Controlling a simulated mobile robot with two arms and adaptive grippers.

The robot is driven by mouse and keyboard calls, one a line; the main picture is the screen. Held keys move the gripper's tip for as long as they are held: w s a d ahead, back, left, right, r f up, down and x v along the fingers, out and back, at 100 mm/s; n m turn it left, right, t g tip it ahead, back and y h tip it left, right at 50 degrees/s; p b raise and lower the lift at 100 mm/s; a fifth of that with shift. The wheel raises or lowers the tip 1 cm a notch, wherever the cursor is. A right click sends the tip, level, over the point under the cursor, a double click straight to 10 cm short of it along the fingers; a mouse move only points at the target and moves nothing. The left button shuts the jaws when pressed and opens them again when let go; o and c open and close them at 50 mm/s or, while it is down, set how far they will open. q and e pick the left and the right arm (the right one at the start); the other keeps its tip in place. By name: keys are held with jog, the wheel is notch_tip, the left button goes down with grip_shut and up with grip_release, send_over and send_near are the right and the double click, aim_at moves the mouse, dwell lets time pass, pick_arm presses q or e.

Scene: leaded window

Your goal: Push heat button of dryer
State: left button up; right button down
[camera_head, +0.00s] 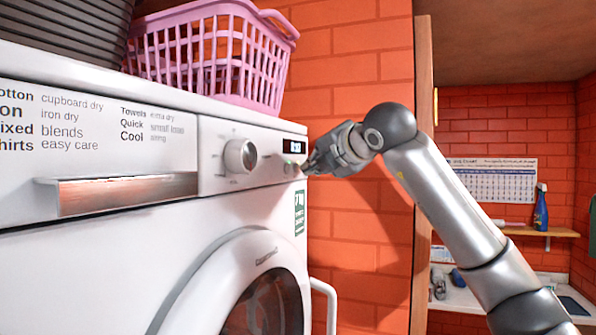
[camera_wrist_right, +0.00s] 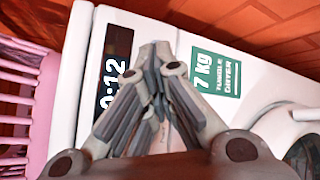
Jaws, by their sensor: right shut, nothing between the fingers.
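The white dryer (camera_head: 150,225) fills the left of the head view. Its control panel has a round knob (camera_head: 240,156), a small dark display (camera_head: 294,147) and small buttons (camera_head: 291,168) below the display. My right gripper (camera_head: 308,168) is shut and empty, with its fingertips at the right end of the panel, close to the buttons. In the right wrist view the closed fingertips (camera_wrist_right: 156,48) lie over the panel between the display (camera_wrist_right: 113,75) and a green label (camera_wrist_right: 216,72). The fingers hide the buttons there, and I cannot tell whether they touch. My left gripper is not in view.
A pink basket (camera_head: 215,60) and a dark ribbed container (camera_head: 75,30) stand on top of the dryer. A brick wall (camera_head: 345,235) stands close behind my right gripper. A shelf with a blue spray bottle (camera_head: 540,208) and a sink counter are at the far right.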

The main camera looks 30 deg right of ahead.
jog(key=shift+s+d, duration=0.2)
jog(key=s+d+b, duration=0.2)
jog(key=s+d, duration=0.2)
jog(key=shift+s, duration=0.35)
jog(key=shift+a+f, duration=0.1)
dwell(0.6)
